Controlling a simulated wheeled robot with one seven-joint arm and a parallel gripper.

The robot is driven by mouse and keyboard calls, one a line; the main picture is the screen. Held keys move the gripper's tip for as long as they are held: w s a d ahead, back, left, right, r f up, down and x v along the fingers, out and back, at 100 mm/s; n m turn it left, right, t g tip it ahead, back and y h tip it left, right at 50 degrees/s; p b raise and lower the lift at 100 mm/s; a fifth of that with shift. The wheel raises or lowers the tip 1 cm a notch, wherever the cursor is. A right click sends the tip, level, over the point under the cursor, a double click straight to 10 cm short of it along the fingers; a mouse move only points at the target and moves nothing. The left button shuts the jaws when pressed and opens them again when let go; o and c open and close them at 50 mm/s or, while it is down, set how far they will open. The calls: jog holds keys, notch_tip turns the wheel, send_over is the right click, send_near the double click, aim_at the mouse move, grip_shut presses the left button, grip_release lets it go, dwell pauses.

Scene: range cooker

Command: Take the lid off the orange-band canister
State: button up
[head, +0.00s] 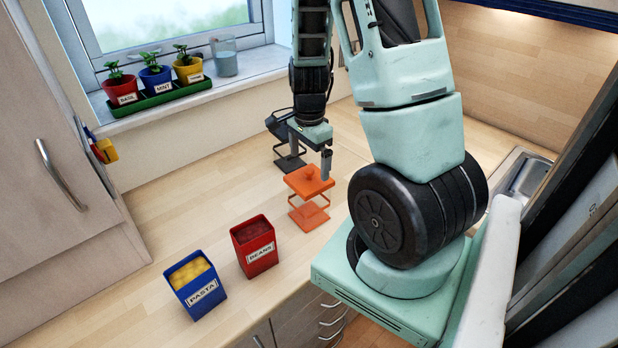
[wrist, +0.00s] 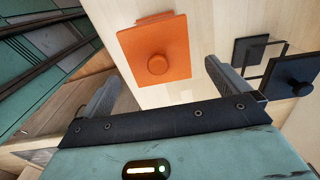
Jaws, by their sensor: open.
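The orange-band canister (head: 309,203) stands on the wooden counter, with clear walls, an orange base and a square orange lid (head: 305,181) with a round knob. The lid sits on top of it. In the wrist view the lid (wrist: 140,50) and its knob (wrist: 157,65) show ahead of the fingers. My gripper (head: 309,160) is open and empty, pointing down just above and behind the lid in the head view. Its two fingers also show in the wrist view (wrist: 166,75), spread to either side of the knob's line. I see no contact with the lid.
A similar black-banded canister (head: 289,162) stands close behind; its dark lid shows in the wrist view (wrist: 292,76). A red beans tin (head: 255,250) and a blue pasta tin (head: 201,294) stand front left. Potted herbs (head: 155,80) line the sill.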

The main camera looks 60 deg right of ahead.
aim_at(309, 169)
jog(key=shift+s+a+f+p, duration=0.1)
jog(key=shift+f+p, duration=0.25)
jog(key=shift+f, duration=0.9)
jog(key=shift+a+f+p, duration=0.1)
jog(key=shift+f+p, duration=0.25)
jog(key=shift+f, duration=0.85)
jog(key=c, duration=0.8)
